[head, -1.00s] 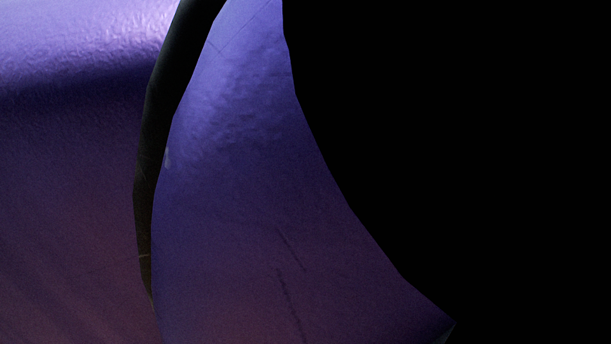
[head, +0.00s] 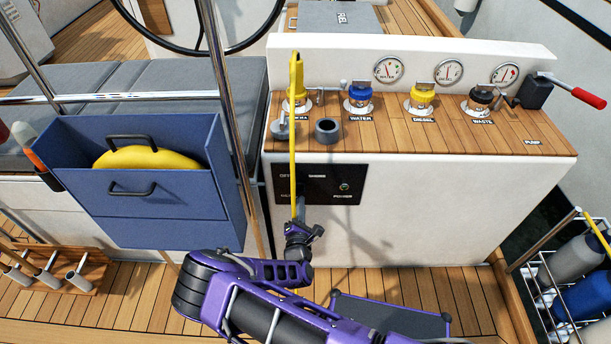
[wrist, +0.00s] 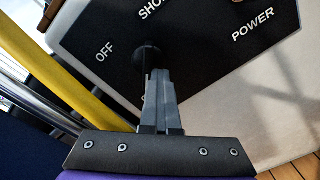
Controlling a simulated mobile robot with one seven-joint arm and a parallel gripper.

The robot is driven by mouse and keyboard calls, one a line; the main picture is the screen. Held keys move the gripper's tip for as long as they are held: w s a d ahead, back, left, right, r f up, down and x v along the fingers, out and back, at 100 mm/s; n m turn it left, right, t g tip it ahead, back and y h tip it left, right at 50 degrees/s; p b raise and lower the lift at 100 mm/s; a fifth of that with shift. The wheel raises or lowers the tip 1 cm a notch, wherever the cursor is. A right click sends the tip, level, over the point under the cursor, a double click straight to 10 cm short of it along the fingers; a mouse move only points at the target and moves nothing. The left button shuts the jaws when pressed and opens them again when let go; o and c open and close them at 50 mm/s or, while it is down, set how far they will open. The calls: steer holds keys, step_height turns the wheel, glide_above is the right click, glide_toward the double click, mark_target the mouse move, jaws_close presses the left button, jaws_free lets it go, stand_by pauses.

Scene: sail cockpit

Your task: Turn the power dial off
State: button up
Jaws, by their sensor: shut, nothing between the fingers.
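The black power panel (head: 325,190) is on the white console front, with OFF, SHORE and POWER labels readable. A small green indicator (head: 344,187) shows above POWER. In the wrist view the round black dial (wrist: 147,57) sits on the panel (wrist: 215,55) between OFF and SHORE. My gripper (head: 299,211) is in front of the panel's lower left and hides the dial in the head view. In the wrist view my gripper (wrist: 158,75) is shut, with its tips at the dial's lower right edge. I cannot tell whether they touch it. The dial's setting is unclear.
A blue box (head: 165,215) and a steel post (head: 222,110) stand to the left. Several filler caps, gauges and a red-handled pump (head: 590,97) are on the console top. The white front right of the panel is clear.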

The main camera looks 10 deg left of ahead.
steer(key=shift+w+a+r, duration=0.2)
steer(key=shift+a+r, duration=0.15)
steer(key=shift+r, duration=0.2)
steer(key=shift+w+a+r, duration=0.2)
steer(key=shift+a+r, duration=0.15)
steer(key=shift+r, duration=0.2)
jaws_close()
steer(key=c, duration=0.5)
jaws_free()
steer(key=shift+c, duration=0.2)
steer(key=shift+o, duration=1.2)
steer(key=shift+s+d+f, duration=0.25)
steer(key=shift+d+f, duration=0.1)
steer(key=shift+f, duration=0.25)
steer(key=shift+o, duration=1.5)
steer(key=shift+s+d+p, duration=0.1)
steer(key=shift+s+p, duration=0.1)
steer(key=shift+p, duration=0.1)
steer(key=p+v, duration=0.5)
steer(key=v, duration=1.5)
steer(key=shift+d+f+p, duration=0.4)
steer(key=shift+f, duration=0.25)
